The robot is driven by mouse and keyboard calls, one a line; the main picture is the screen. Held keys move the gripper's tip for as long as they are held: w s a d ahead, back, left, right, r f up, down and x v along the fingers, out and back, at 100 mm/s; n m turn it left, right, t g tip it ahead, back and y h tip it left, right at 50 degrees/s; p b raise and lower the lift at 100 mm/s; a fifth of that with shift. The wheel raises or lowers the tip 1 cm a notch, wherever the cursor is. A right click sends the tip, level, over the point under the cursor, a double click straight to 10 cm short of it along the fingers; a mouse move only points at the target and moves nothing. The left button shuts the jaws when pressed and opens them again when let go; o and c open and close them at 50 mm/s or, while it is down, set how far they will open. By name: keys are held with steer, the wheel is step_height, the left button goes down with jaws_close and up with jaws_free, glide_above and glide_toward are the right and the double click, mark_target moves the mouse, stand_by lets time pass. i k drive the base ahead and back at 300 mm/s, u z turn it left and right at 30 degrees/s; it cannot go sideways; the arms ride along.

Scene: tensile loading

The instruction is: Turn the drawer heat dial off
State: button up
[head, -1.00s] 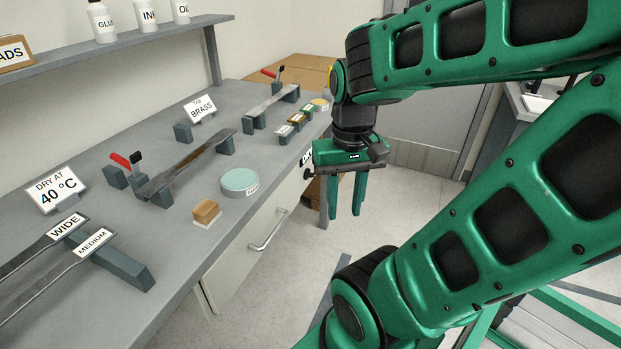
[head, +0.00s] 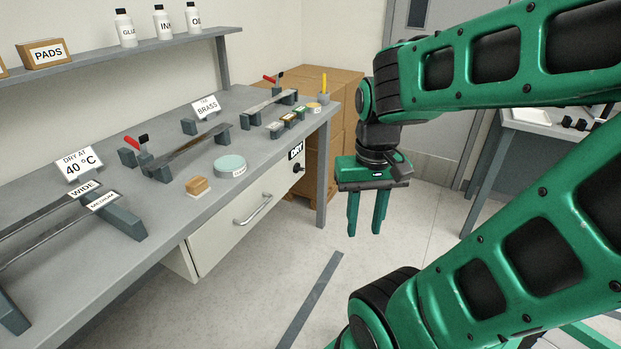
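The drawer heat dial (head: 299,168) is a small dark knob at the right end of the drawer front, just below the "DRY" label (head: 297,150). Its setting is too small to read. The drawer (head: 235,222) is a pale panel with a metal bar handle (head: 254,208) under the bench top, and it looks closed. My gripper (head: 367,234) hangs in the air to the right of the dial, apart from it. Its two green fingers point down with a narrow gap between them, and nothing shows in the gap.
The grey bench (head: 130,270) carries metal strips on blocks, a round teal tin (head: 230,166), a tan block (head: 198,186) and a "40 °C" sign (head: 79,164). A bench leg (head: 322,187) stands between dial and gripper in the picture.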

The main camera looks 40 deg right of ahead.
mark_target(297, 168)
steer(key=z, duration=0.35)
steer(key=i, duration=1.2)
steer(key=z, duration=0.15)
